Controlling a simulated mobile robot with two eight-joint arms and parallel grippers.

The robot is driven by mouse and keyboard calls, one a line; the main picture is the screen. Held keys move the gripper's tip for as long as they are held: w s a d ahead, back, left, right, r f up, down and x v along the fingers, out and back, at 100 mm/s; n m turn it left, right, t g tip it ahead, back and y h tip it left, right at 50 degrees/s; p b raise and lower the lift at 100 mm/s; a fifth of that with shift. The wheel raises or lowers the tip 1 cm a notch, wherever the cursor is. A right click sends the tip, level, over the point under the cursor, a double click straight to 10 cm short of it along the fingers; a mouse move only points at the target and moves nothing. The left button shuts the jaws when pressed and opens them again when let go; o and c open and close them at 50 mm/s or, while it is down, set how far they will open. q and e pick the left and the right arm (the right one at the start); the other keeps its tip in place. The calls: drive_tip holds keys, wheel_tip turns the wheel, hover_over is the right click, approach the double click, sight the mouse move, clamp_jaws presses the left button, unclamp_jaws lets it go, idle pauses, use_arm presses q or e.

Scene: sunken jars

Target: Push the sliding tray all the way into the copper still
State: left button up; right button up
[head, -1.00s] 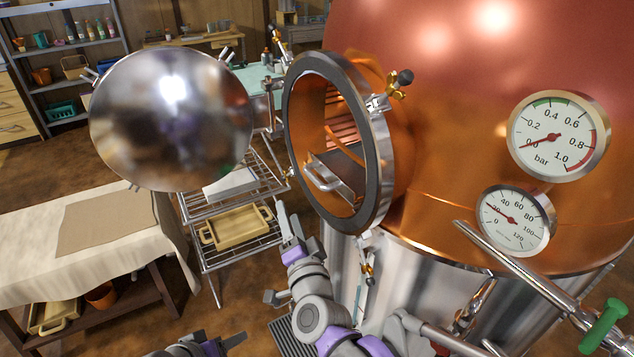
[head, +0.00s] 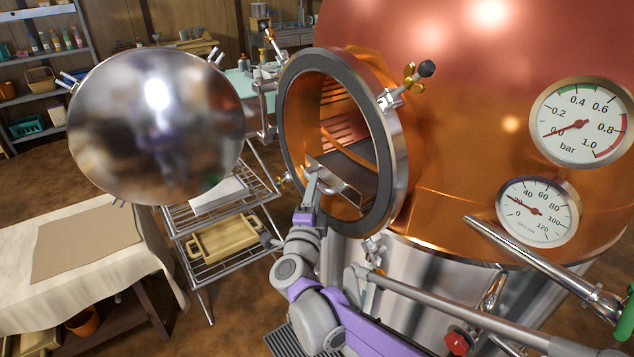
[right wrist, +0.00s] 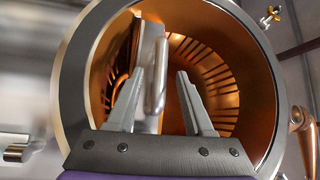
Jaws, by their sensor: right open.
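The copper still (head: 470,170) has a round open port with a dark-rimmed ring (head: 398,150). Inside it sits the sliding tray (head: 352,168), a flat metal tray with a bar handle (head: 345,196) at its front, near the port mouth. My right gripper (head: 312,180) is open at the port mouth, in front of the tray handle. In the right wrist view, the handle (right wrist: 157,75) appears between the two spread fingers (right wrist: 160,75); whether they touch it I cannot tell. The gripper partly hides the handle in the head view. My left gripper is out of view.
The still's round polished door (head: 155,125) stands swung open to the left. A wire rack (head: 215,190) with a tan tray (head: 225,235) stands below it. A cloth-covered table (head: 80,240) is at left.

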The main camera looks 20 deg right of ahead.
drive_tip(key=shift+x, duration=1.5)
drive_tip(key=shift+c, duration=0.4)
clamp_jaws()
drive_tip(key=shift+d, duration=0.1)
